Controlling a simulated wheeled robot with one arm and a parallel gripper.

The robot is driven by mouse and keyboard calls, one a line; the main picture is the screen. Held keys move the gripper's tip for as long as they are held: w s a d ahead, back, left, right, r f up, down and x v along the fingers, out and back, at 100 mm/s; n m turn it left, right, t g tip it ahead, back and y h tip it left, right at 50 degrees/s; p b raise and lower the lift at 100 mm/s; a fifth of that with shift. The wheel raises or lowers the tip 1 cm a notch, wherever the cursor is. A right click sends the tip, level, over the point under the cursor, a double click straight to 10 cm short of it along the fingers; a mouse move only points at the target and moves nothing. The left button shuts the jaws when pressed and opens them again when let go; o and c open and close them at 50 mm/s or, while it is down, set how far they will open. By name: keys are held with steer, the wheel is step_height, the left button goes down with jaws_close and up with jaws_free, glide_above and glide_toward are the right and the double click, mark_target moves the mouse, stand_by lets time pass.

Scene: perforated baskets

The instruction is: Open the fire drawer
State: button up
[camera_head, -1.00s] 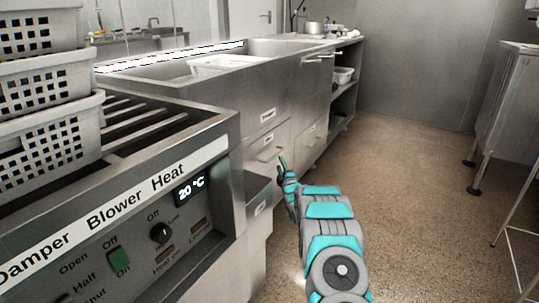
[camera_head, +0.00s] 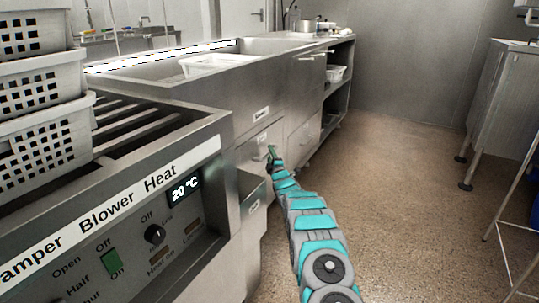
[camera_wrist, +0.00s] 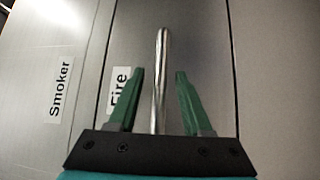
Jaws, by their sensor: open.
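The fire drawer (camera_wrist: 207,70) fills much of the wrist view. Its white "Fire" label (camera_wrist: 118,90) is partly covered by a finger. A shiny bar handle (camera_wrist: 161,45) runs between the two green fingers of my gripper (camera_wrist: 159,74). The fingers are open, one on each side of the handle, with a gap visible on both sides. In the head view, my gripper (camera_head: 272,153) is at the front of the drawer (camera_head: 257,147), below the basin unit. The drawer looks shut. Its handle is too small to make out clearly there.
A "Smoker" panel (camera_wrist: 60,80) adjoins the drawer. A lower drawer (camera_head: 252,192) juts out beside the control panel (camera_head: 150,235). Baskets (camera_head: 45,140) are stacked at left. A steel table (camera_head: 490,110) stands at right. The floor (camera_head: 400,180) between is clear.

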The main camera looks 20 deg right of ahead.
steer(key=shift+w, duration=0.4)
steer(key=shift+c, duration=0.4)
jaws_close()
stand_by(1.0)
